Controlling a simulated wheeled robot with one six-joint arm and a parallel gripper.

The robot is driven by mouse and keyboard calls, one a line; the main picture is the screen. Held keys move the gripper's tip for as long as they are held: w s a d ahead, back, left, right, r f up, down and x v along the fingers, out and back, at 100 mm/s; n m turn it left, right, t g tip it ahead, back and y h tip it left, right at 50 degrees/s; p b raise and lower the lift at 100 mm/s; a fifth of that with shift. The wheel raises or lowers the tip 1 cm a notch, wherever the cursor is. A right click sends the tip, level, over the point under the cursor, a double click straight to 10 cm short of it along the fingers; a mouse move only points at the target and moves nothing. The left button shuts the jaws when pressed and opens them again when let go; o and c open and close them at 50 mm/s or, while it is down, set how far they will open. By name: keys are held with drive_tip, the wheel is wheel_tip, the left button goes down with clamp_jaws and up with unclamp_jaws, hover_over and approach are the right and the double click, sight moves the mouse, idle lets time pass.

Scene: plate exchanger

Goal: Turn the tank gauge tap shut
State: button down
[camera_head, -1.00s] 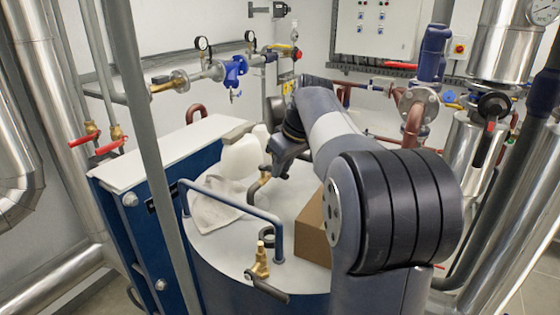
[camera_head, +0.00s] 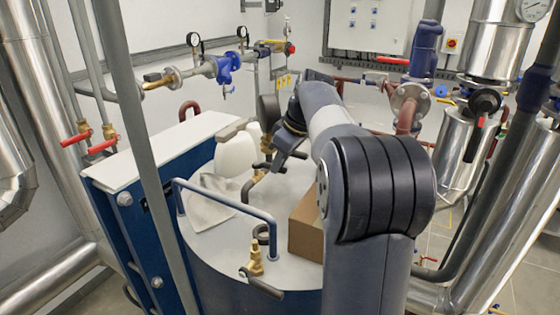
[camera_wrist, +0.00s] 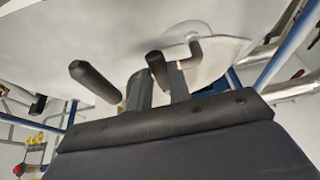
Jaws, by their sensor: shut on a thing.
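The tank gauge tap (camera_head: 256,178) is a small brass fitting with a dark lever, standing on the pale tank lid behind the blue rail. My gripper (camera_head: 279,158) reaches down to it from behind and above, with its tips at the lever. The jaws are shut on the lever; the arm and gripper partly hide the contact. In the wrist view, the two grey fingers of my gripper (camera_wrist: 160,88) stand close together beside dark rod-like handles (camera_wrist: 157,68). The lever's exact angle is hard to read.
A cardboard box (camera_head: 306,228) stands right of the tap. A blue rail (camera_head: 228,197) crosses in front. A second brass tap (camera_head: 255,262) with a dark lever stands at the lid's front.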

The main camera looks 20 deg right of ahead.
drive_tip(key=c, duration=1.3)
unclamp_jaws()
drive_tip(key=shift+r, duration=0.1)
drive_tip(key=v, duration=1)
drive_tip(key=shift+s+r+b, duration=0.15)
drive_tip(key=shift+r+b, duration=0.1)
drive_tip(key=shift+b, duration=0.05)
drive_tip(key=x, duration=1.1)
drive_tip(key=shift+p, duration=0.35)
drive_tip(key=shift+r, duration=0.1)
drive_tip(key=shift+d, duration=0.1)
